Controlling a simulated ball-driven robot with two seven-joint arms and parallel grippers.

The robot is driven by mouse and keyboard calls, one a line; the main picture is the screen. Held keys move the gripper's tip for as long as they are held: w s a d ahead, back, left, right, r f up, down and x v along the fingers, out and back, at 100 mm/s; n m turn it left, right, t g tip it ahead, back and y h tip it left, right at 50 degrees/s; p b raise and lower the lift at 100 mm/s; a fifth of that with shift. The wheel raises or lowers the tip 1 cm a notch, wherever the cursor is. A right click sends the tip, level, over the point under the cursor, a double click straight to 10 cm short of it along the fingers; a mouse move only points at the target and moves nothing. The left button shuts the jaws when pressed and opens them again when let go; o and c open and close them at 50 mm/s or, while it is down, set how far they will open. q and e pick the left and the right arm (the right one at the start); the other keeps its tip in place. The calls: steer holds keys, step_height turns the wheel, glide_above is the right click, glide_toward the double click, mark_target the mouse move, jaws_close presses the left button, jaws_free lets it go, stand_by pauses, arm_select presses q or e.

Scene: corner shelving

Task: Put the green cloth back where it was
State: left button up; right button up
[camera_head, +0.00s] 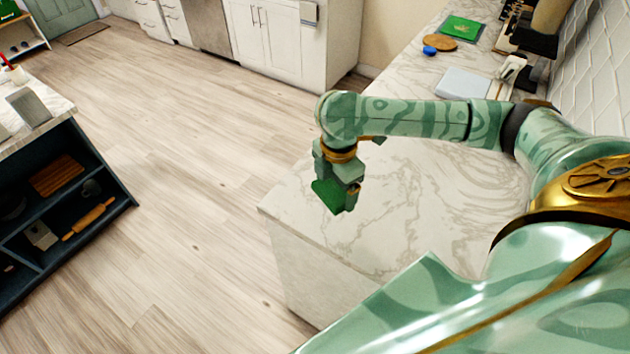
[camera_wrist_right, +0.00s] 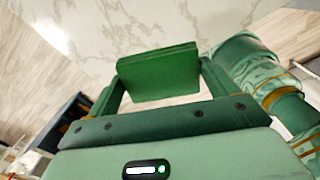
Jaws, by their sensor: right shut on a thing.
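The green cloth (camera_head: 328,194) is a small, flat, folded piece held in my right gripper (camera_head: 341,203). In the right wrist view the cloth (camera_wrist_right: 158,74) spans the space between both fingers, and its layered edge shows. In the head view the gripper points down over the front left part of the marble counter (camera_head: 400,215). I cannot tell exactly how high the cloth is above the top. My left gripper is not in view.
At the counter's far end are a green item with a gold mark (camera_head: 461,27), a round wooden board (camera_head: 440,42), a blue object (camera_head: 429,50) and a pale grey slab (camera_head: 462,83). The counter around my gripper is bare. A dark shelf unit (camera_head: 100,165) stands at the left.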

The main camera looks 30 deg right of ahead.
steer(key=w, duration=0.1)
steer(key=w+f, duration=0.1)
steer(key=w, duration=0.1)
steer(key=shift+w+a+f+b, duration=0.1)
steer(key=shift+a+f+b, duration=0.25)
steer(key=shift+a+f, duration=0.05)
steer(key=b, duration=0.2)
glide_above(309, 200)
steer(key=s, duration=0.1)
steer(key=f, duration=0.4)
steer(key=shift+s+d+f, duration=0.15)
steer(key=shift+d+f, duration=0.05)
steer(key=shift+f, duration=0.15)
steer(key=shift+w+a+f+b, duration=0.1)
steer(key=shift+w+f+b, duration=0.3)
steer(key=shift+w, duration=0.05)
steer(key=f+b, duration=0.1)
steer(key=f, duration=0.2)
steer(key=shift+w+f+b, duration=0.2)
steer(key=shift+f+b, duration=0.1)
steer(key=shift+b, duration=0.05)
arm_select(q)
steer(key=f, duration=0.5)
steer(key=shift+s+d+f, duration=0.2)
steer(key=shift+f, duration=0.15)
arm_select(e)
steer(key=shift+r, duration=0.1)
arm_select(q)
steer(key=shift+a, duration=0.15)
